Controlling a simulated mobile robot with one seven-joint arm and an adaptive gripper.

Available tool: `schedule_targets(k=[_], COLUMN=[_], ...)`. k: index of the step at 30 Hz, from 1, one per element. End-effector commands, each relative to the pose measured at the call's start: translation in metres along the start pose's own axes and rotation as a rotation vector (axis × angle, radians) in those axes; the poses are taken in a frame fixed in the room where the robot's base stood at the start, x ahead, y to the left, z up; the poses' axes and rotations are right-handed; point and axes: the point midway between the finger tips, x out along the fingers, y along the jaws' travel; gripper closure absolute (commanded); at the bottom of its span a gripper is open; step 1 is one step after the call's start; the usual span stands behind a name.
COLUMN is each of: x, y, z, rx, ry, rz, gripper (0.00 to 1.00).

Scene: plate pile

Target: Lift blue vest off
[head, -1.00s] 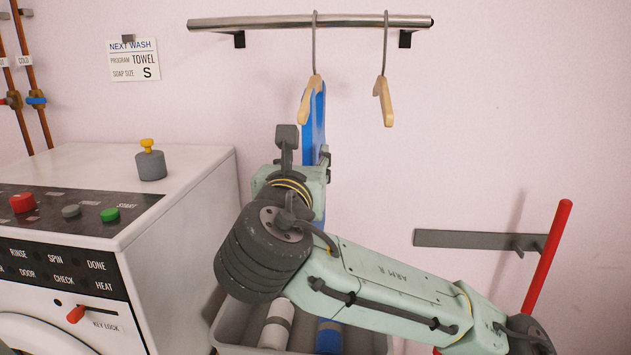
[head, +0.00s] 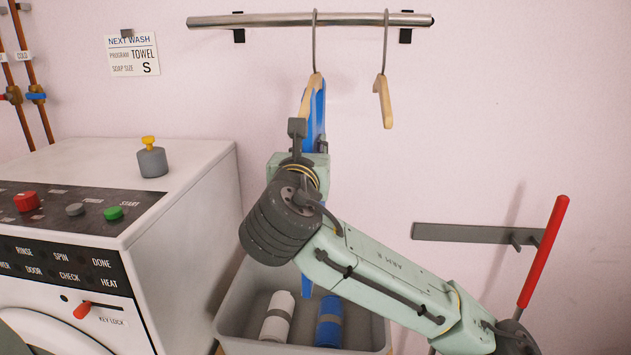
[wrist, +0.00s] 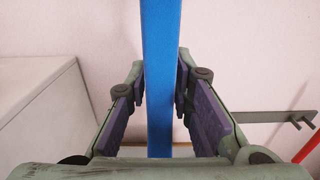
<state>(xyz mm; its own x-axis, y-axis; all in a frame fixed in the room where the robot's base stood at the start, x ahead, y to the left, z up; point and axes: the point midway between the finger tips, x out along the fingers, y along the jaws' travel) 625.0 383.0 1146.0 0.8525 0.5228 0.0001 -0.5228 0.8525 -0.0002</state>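The blue vest (head: 318,115) hangs from a wooden hanger (head: 307,95) on the wall rail, turned nearly edge-on to the head camera. My arm hides much of its middle. In the wrist view the vest (wrist: 160,70) is an upright blue strip between the two fingers of my gripper (wrist: 160,88). The fingers are apart, one on each side of the strip. The fingertips look close to its edges, and a narrow gap shows on the left. I see no clear squeeze on the cloth. In the head view my gripper (head: 298,130) is partly hidden by my wrist.
An empty wooden hanger (head: 382,100) hangs to the right on the metal rail (head: 350,20). A grey bin (head: 235,315) below holds a white roll (head: 277,318) and a blue roll (head: 329,322). The washer (head: 190,225) stands left; a red-handled rod (head: 545,250) stands right.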

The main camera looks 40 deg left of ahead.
Motion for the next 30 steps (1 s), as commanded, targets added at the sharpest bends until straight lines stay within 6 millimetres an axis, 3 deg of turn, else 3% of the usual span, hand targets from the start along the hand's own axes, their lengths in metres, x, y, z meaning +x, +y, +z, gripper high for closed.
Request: schedule_targets(k=[8, 30], x=[-0.0002, -0.0003], y=[0.0, -0.0001], z=[0.0002, 0.0008], rx=[0.0, 0.001], ry=[0.0, -0.002], rz=[0.0, 0.0], gripper=[1.0, 1.0])
